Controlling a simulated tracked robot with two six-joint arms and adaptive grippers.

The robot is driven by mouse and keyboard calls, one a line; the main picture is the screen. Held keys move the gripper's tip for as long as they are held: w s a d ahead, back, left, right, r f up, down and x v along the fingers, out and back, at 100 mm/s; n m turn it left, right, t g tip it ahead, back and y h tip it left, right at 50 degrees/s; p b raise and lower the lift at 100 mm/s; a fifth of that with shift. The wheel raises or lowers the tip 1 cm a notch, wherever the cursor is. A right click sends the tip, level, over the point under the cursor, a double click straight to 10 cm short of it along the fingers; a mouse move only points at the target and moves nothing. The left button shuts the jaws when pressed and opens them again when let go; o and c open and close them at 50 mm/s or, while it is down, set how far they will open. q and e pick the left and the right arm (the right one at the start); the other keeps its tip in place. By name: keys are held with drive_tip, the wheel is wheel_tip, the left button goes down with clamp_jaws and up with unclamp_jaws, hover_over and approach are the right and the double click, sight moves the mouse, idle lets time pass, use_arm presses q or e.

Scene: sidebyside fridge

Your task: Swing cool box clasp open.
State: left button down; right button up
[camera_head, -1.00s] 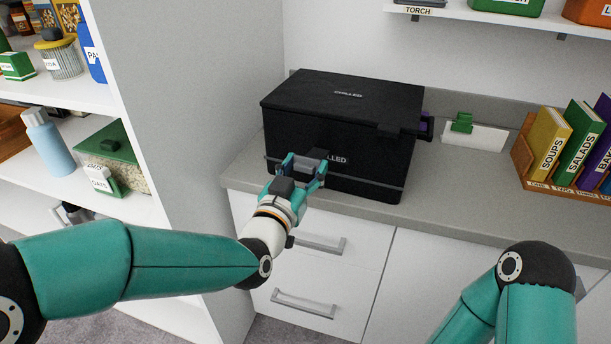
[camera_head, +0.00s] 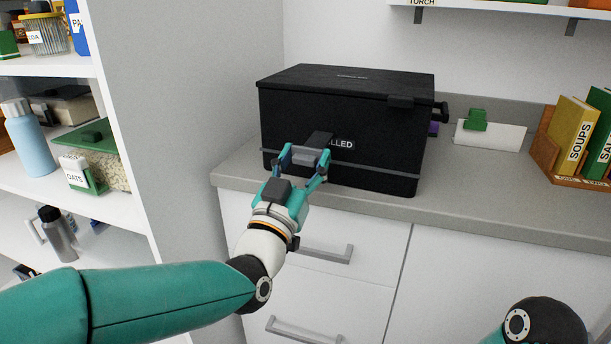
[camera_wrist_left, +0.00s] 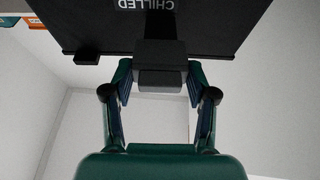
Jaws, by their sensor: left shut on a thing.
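The black cool box (camera_head: 385,140), lettered CHILLED, stands on the counter with its lid (camera_head: 345,82) down. Its dark clasp (camera_head: 318,140) is on the front face beside the lettering and seems to stick out from it at an angle. My left gripper (camera_head: 305,163) is in front of the box, shut on the clasp's grey end. In the left wrist view, the fingers (camera_wrist_left: 160,90) flank the clasp's block (camera_wrist_left: 160,77), and the box front (camera_wrist_left: 215,25) is above. My right gripper is out of view; only part of that arm shows at bottom right.
Drawers with handles (camera_head: 325,255) lie below. Stocked shelves (camera_head: 110,210) stand at left, a wall shelf above.

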use_arm(q)
drive_tip(key=c, duration=0.6)
unclamp_jaws()
drive_tip(key=shift+c, duration=0.2)
drive_tip(key=shift+s, duration=0.1)
drive_tip(key=v, duration=1.2)
drive_tip(key=shift+a+f, duration=0.1)
